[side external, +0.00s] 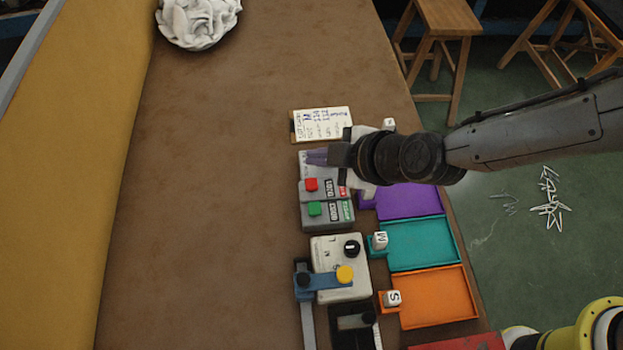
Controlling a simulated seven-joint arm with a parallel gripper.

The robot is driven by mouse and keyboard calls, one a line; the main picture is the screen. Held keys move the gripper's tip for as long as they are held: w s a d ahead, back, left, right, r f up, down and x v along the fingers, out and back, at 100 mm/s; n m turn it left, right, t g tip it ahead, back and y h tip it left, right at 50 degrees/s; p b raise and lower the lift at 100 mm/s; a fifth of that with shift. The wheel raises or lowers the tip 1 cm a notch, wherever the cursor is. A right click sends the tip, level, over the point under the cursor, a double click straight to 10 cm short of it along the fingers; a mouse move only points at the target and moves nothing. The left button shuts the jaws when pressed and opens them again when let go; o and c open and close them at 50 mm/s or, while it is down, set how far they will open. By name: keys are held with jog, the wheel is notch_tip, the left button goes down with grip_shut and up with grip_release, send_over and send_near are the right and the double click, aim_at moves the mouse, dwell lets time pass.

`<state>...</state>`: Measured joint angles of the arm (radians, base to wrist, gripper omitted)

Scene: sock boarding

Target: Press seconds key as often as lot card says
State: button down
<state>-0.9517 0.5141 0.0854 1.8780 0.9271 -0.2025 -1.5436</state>
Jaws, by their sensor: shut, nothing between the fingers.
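The lot card (321,123), cream with handwritten lines, stands at the back of the row; its writing is too small to read surely. Just in front of it is a grey key box (341,215) with a red key (311,184) and a green key (314,208), each beside a small label. I cannot tell from the labels which is the seconds key. My gripper (317,157) is shut and empty, over the card-side end of the key box, just beyond the red key in the picture. It hides part of that end; its height above the box is unclear.
Purple (410,202), teal (422,243) and orange (434,296) trays with lettered cubes lie right. A white crumpled heap (198,20) sits far left. The brown table's left side is clear.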

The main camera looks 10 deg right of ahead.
aim_at(317, 186)
dwell(0.8)
notch_tip(317, 186, up, 4)
jog(key=shift+f, duration=0.1)
dwell(0.5)
jog(key=shift+f, duration=4.4)
jog(key=shift+f, duration=0.1)
jog(key=shift+f, duration=0.3)
